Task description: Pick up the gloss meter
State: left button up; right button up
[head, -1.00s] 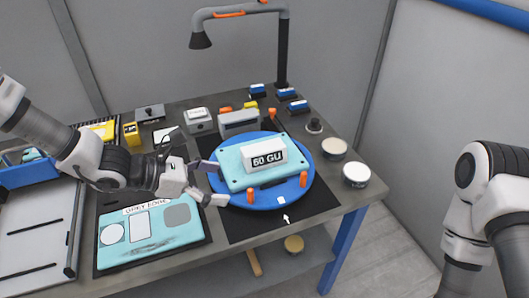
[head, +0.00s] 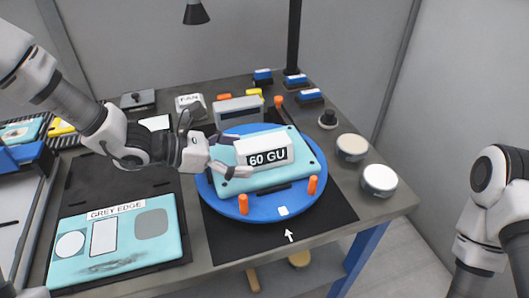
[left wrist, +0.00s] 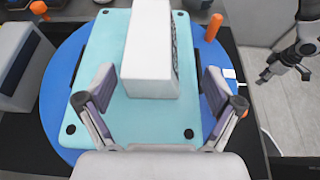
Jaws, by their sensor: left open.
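The gloss meter (head: 263,149), a white block with a "60 GU" label, rests on a teal panel (head: 285,178) on a round blue turntable (head: 265,207). My left gripper (head: 236,156) is open at the meter's left end, its fingers spread and nothing held. In the left wrist view the meter (left wrist: 147,62) lies ahead of and between the open fingers of the left gripper (left wrist: 158,80), with a gap on each side. My right arm stands at the right of the head view. Its gripper (left wrist: 284,66) shows small and dark in the left wrist view.
Orange pegs (head: 243,204) stand at the turntable's edge. A grey box (head: 238,112) is behind it, and two round tins (head: 379,180) are to the right. A teal "GREY EDGE" panel (head: 160,254) lies at front left. A lamp hangs above the back.

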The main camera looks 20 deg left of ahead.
aim_at(257, 155)
pick_arm(q)
jog(key=x, duration=0.5)
jog(key=shift+w+a+f, duration=0.1)
jog(key=shift+w+a, duration=0.05)
jog(key=shift+w, duration=0.25)
jog(key=shift+s+a, duration=0.15)
jog(key=shift+c, duration=1)
jog(key=c, duration=1.5)
jog(key=shift+p, duration=0.3)
